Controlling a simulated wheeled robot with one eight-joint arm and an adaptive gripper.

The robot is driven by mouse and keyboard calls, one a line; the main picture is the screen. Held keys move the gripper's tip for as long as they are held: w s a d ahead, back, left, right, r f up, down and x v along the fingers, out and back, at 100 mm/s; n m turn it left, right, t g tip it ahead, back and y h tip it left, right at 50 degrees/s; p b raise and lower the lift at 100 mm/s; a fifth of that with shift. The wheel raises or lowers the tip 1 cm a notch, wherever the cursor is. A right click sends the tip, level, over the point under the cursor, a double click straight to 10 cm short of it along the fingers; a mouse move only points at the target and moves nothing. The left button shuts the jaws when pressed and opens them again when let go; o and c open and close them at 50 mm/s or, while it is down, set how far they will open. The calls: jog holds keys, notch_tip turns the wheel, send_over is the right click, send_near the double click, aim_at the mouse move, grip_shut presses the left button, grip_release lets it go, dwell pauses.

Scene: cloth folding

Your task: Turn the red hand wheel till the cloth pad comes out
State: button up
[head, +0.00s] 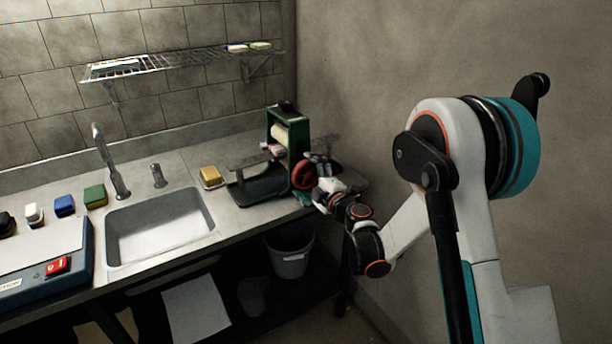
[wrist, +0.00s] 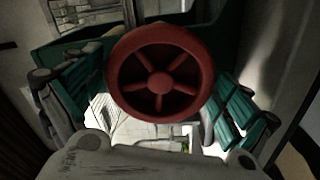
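The red hand wheel (head: 304,175) is on the right side of a green roller frame (head: 272,126) at the counter's right end. A pale roller (head: 281,133) sits in the frame. A small pinkish-white piece (head: 273,150), possibly the cloth pad, shows at the frame's left side below the roller. My gripper (head: 319,170) is at the wheel from the right. In the wrist view the wheel (wrist: 160,78) faces me, with one green-padded finger on each side. The fingers are spread; whether they touch the rim I cannot tell.
A dark tray (head: 258,190) lies left of the frame, beside a yellow sponge (head: 211,176). The sink (head: 160,226) and faucet (head: 108,165) are further left. The wall is close on the right. A grey bucket (head: 290,252) stands below the counter.

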dwell(0.3)
jog(key=v, duration=1.2)
jog(key=shift+a, duration=0.1)
